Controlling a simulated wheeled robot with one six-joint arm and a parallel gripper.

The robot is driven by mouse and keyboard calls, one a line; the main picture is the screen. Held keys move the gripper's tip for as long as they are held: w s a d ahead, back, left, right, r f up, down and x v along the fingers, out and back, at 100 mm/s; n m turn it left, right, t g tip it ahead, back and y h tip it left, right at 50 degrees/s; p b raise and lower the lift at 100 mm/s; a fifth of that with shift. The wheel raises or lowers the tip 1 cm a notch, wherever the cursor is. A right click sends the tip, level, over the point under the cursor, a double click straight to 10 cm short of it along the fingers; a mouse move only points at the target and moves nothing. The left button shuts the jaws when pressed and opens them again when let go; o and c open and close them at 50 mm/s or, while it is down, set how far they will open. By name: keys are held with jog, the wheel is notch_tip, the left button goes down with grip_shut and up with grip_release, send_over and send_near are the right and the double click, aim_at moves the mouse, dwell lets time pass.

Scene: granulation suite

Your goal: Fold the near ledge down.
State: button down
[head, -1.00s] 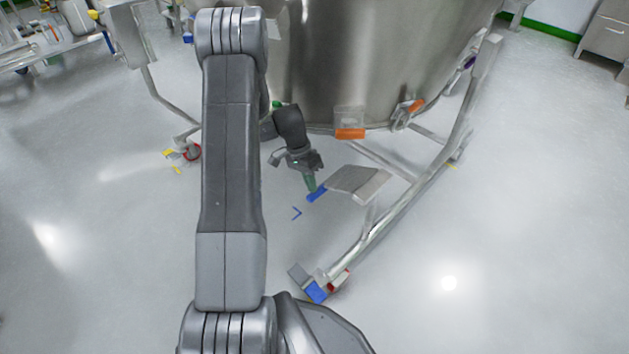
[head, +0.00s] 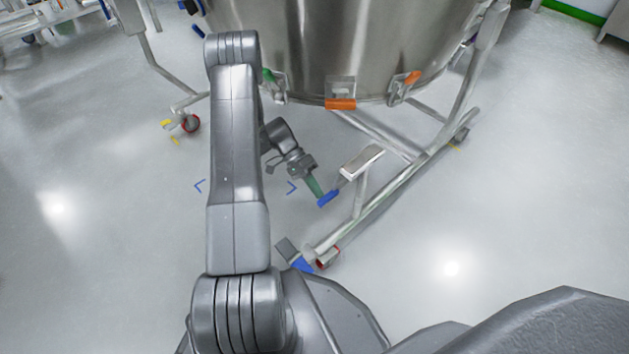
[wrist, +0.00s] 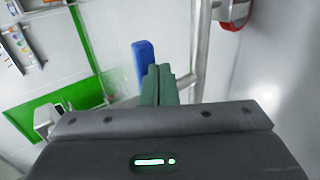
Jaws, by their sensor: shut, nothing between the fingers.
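The near ledge (head: 362,162) is a small pale plate on a post rising from the vessel's tubular frame. A blue tab (head: 328,198) sticks out at its lower left end. My gripper (head: 315,188) is shut and empty, with its green fingertips just left of the blue tab. In the wrist view the closed fingers (wrist: 159,85) point past the blue tab (wrist: 143,62), which stands close on their left. I cannot tell whether they touch. The ledge plate itself is not clearly seen in the wrist view.
The frame's leg (head: 390,200) runs diagonally on the right to a caster with a blue pedal (head: 301,264).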

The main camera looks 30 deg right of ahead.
jog(key=shift+r+x, duration=0.25)
jog(key=shift+x, duration=1)
jog(key=shift+s, duration=0.25)
jog(key=p+v, duration=0.3)
jog(key=v, duration=1.1)
jog(key=b+x, duration=0.3)
jog(key=x, duration=1.1)
